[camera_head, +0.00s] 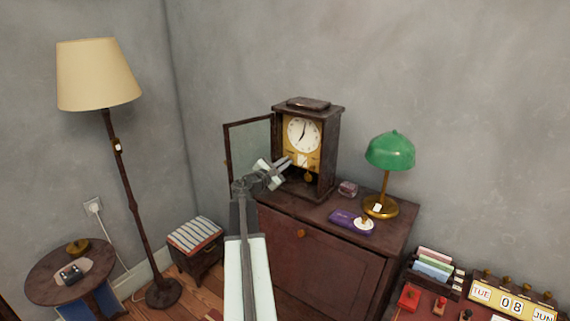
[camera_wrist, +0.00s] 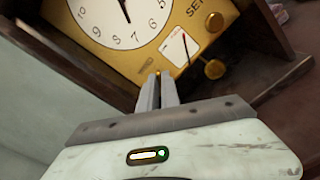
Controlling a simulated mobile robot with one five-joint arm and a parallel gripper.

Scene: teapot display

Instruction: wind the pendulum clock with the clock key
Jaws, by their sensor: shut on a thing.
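The pendulum clock (camera_head: 331,150) stands on the dark wooden cabinet with its glass door (camera_head: 248,150) swung open to the left. Its white dial (camera_head: 303,134) sits on a gold front plate with a brass pendulum bob below. My gripper (camera_head: 287,161) reaches in at the lower part of this plate. In the wrist view, the fingers of my gripper (camera_wrist: 164,85) are nearly together, pointing at the gold plate (camera_wrist: 208,14) below the dial. A small brass bit, apparently the clock key (camera_wrist: 157,74), shows at the fingertips. Most of it is hidden, and I cannot tell whether it sits in the plate.
A green lamp (camera_head: 389,152), a purple case (camera_head: 346,220) and a small box (camera_head: 348,188) stand right of the clock. The floor lamp (camera_head: 98,75) is far left.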

